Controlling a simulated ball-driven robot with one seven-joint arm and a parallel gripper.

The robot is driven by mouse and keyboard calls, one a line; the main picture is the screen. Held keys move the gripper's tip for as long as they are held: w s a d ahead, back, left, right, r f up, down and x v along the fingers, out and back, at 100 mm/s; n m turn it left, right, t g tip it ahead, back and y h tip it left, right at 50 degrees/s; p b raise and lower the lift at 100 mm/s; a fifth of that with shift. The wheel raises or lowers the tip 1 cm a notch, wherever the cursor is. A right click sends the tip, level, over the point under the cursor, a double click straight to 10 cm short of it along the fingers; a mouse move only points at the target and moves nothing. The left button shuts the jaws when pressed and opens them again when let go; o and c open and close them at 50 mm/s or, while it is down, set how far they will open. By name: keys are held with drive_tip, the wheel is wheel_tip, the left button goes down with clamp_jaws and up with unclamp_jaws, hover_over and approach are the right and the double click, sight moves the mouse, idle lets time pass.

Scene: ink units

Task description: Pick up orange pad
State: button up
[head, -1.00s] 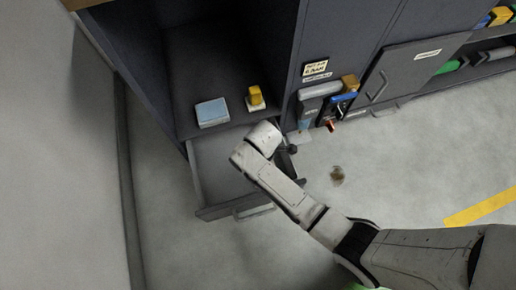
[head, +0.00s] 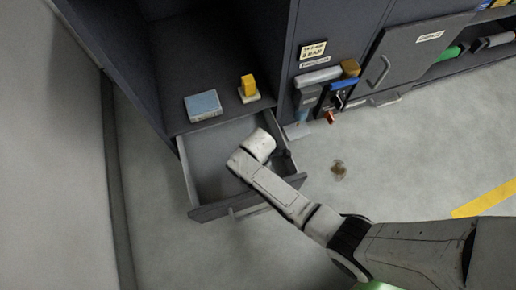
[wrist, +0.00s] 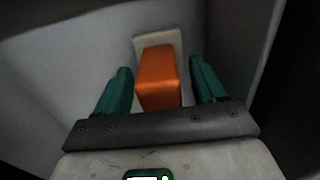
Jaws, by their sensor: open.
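The orange pad (wrist: 158,80) is an orange block on a pale base (wrist: 172,40), in the wrist view. It lies on the floor of an open drawer (head: 207,178). My gripper (wrist: 160,78) is open, with one green finger on each side of the pad. Small gaps show between the fingers and the pad, and the near end of the pad meets the view of the gripper's dark bar. In the head view my arm reaches into the drawer and hides the pad and the fingers.
On the shelf above the drawer stand a blue block (head: 203,105) and a yellow block (head: 248,86) on a pale base. Drawer walls surround my gripper closely. Tools (head: 325,90) hang on the cabinet to the right. Open floor lies right of the drawer.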

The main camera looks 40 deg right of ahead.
drive_tip(key=c, duration=1.1)
drive_tip(key=shift+r, duration=0.1)
wheel_tip(320, 180, up, 10)
drive_tip(key=p, duration=0.6)
